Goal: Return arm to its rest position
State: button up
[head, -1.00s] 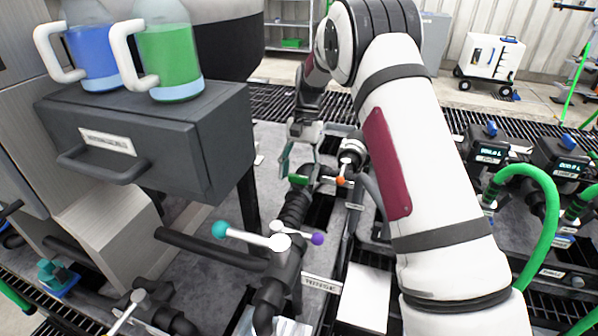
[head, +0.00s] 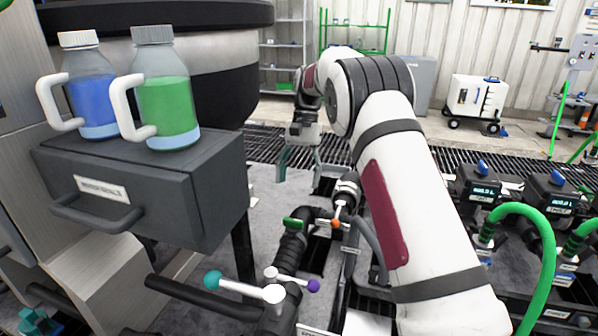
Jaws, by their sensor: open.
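My arm (head: 400,200) reaches forward from the lower right, with its wrist bent down at the far end. My gripper (head: 300,170) hangs from it, fingers pointing down, open and empty. The floor area under the fingertips is grey and bare.
Jugs of blue (head: 92,98) and green liquid (head: 165,108) stand on a dark drawer unit (head: 150,190) at left. A valve with teal and purple knobs (head: 262,290) is in front. Meters with green hoses (head: 545,240) are at right. A white wheeled cart (head: 476,98) stands behind.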

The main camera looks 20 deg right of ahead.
jog(key=shift+v, duration=0.75)
jog(key=s+a+r+n+t+h+p, duration=0.1)
jog(key=s+r+n+t+p, duration=0.15)
jog(key=s+r, duration=0.7)
jog(key=s+a+r+n+t+p, duration=0.1)
jog(key=s+r+p, duration=0.2)
jog(key=s+r, duration=0.65)
jog(key=s+a+n+t+h+p, duration=0.1)
jog(key=s+n+t+p, duration=0.3)
jog(key=s, duration=2.2)
jog(key=shift+s+h+p, duration=0.3)
jog(key=shift+h+p, duration=0.1)
jog(key=shift+p, duration=0.55)
